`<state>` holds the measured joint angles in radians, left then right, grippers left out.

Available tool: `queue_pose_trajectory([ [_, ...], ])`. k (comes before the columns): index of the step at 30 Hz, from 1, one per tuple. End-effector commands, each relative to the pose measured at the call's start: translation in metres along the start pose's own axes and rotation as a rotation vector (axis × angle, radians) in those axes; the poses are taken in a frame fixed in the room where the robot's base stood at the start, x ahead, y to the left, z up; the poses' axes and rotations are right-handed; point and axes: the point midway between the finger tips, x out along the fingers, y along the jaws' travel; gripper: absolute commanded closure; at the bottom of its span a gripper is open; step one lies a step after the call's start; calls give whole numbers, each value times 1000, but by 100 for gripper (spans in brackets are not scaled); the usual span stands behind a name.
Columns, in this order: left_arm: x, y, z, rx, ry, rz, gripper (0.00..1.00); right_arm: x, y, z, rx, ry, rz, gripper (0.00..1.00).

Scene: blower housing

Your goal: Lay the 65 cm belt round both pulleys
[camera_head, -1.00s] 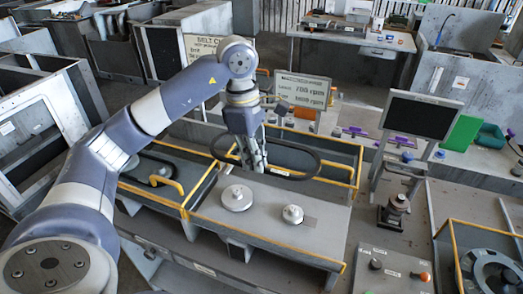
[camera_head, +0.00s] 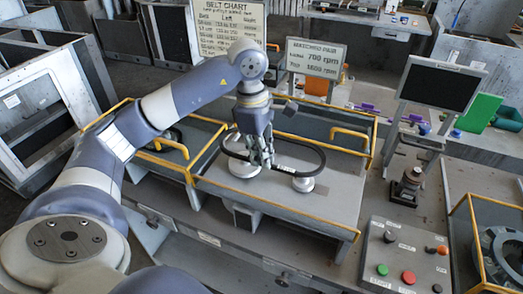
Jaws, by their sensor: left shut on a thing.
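My left gripper (camera_head: 264,161) is shut on the black belt (camera_head: 318,153), pointing down over the housing's grey top plate (camera_head: 330,208). The belt is a wide, roughly level loop reaching left and right of the gripper. The larger pulley (camera_head: 243,168) sits below and left of the fingers, partly hidden by the belt and gripper. The smaller pulley (camera_head: 303,184) sits to the right, with the belt's near run crossing its upper part in the picture. I cannot tell whether the belt is seated in either pulley's groove. My right gripper is not in view.
A yellow-edged guard with a handle (camera_head: 350,135) stands behind the plate. A button panel (camera_head: 404,255) and a dark monitor (camera_head: 440,87) are at the right. The belt chart (camera_head: 230,25) and matching-pair sign (camera_head: 315,57) stand behind. The plate's front is clear.

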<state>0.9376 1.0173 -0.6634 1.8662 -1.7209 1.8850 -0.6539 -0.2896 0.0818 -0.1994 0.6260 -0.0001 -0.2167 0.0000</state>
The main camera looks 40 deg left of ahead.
Motion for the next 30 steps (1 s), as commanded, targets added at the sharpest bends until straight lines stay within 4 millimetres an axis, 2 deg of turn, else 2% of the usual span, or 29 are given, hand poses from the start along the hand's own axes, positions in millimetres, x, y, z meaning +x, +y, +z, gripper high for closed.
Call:
queue_pose_trajectory([
  [1, 11, 0, -1, 0, 0, -1, 100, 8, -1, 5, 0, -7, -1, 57],
  [6, 31, -1, -4, 1, 1, -2, 100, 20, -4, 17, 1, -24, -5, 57],
  [13, 54, 0, -7, 1, 0, 1, 100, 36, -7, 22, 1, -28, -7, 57],
  [19, 62, 0, -8, 1, 0, 1, 100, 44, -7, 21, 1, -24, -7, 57],
  [30, 63, 0, -8, 0, 0, 0, 100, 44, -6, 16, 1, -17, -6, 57],
])
